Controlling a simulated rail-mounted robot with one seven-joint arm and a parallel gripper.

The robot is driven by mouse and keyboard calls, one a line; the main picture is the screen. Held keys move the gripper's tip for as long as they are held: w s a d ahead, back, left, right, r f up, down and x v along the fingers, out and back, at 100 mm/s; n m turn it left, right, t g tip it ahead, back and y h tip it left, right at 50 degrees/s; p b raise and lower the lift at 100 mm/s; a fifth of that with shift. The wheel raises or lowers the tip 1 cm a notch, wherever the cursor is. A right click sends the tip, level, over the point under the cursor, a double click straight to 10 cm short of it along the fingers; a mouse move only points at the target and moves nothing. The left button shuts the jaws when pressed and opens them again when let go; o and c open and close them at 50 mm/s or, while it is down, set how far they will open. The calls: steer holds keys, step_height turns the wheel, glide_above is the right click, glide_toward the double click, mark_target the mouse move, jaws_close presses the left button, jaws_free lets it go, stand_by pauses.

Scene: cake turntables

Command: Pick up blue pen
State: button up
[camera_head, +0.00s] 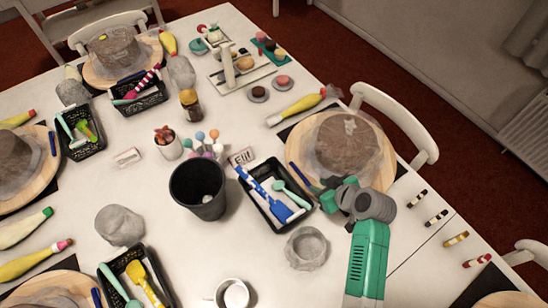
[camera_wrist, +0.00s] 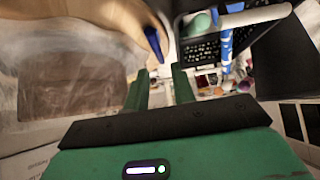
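The blue pen (camera_head: 301,174) lies at the left edge of a round wooden turntable (camera_head: 388,176), beside a brown cake (camera_head: 346,143) in clear wrap. In the wrist view the blue pen (camera_wrist: 156,44) shows just beyond my fingertips, slanted across the board's edge. My gripper (camera_head: 322,186) is low at the near side of that turntable, close to the pen's near end. In the wrist view my gripper's two green fingers (camera_wrist: 160,72) are apart, with nothing between them. The pen appears to be outside the fingers.
A black tray (camera_head: 262,222) with a blue brush and a mint-handled tool stands left of my gripper. A grey bowl (camera_head: 307,248) and a black bin (camera_head: 199,189) are nearby. The wrapped cake (camera_wrist: 62,85) is close on the left in the wrist view.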

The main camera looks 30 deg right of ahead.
mark_target(307, 181)
steer(key=shift+f, duration=0.3)
steer(key=shift+b+x, duration=0.5)
steer(key=shift+x, duration=0.4)
steer(key=shift+d+f, duration=0.1)
steer(key=shift+d, duration=0.05)
steer(key=b+x, duration=0.1)
steer(key=x, duration=0.4)
steer(key=shift+w+d+f+b, duration=0.1)
steer(key=shift+d+b, duration=0.05)
steer(key=shift+b, duration=0.15)
jaws_close()
